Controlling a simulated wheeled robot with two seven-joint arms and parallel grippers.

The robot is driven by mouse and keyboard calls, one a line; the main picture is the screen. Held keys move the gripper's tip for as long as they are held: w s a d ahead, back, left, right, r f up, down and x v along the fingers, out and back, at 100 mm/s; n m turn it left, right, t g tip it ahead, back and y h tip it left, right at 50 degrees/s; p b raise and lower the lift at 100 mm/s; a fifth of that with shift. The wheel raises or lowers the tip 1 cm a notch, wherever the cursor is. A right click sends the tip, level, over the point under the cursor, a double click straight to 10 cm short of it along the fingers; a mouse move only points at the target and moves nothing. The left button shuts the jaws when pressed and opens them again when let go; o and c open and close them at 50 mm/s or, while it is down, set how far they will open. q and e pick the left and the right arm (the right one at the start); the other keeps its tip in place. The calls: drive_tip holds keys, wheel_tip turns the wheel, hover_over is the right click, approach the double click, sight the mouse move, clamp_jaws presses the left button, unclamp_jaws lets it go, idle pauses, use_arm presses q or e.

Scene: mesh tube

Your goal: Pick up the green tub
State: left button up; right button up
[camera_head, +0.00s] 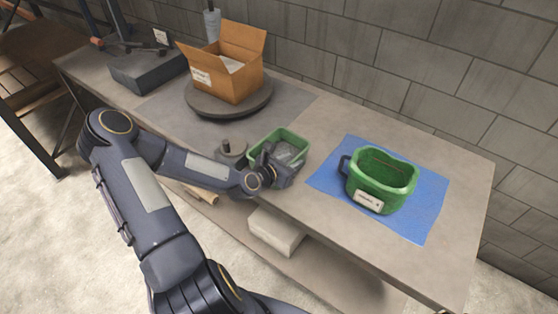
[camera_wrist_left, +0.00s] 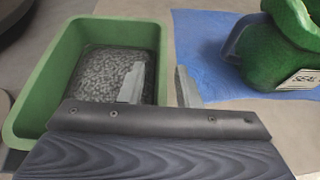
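A rectangular green tub (camera_head: 262,144) with grey, grainy contents stands on the bench left of the blue mat. It also shows in the left wrist view (camera_wrist_left: 52,78). My left gripper (camera_head: 277,165) is at the tub's right side. In the wrist view the two fingertips (camera_wrist_left: 160,84) are apart, one over the tub's inside and one outside its right wall; I cannot tell whether they touch the wall. A rounded green container (camera_head: 382,175) with a dark handle and a white label stands on the mat; it also shows in the wrist view (camera_wrist_left: 275,52). My right gripper is out of view.
The blue mat (camera_head: 425,215) lies on the right of the grey bench (camera_head: 465,190). An open cardboard box (camera_head: 228,80) stands on a round dark turntable (camera_head: 258,103) at the back. A dark box (camera_head: 145,70) is farther left. A wall runs behind the bench.

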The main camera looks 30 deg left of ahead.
use_arm(q)
clamp_jaws()
idle(1.4)
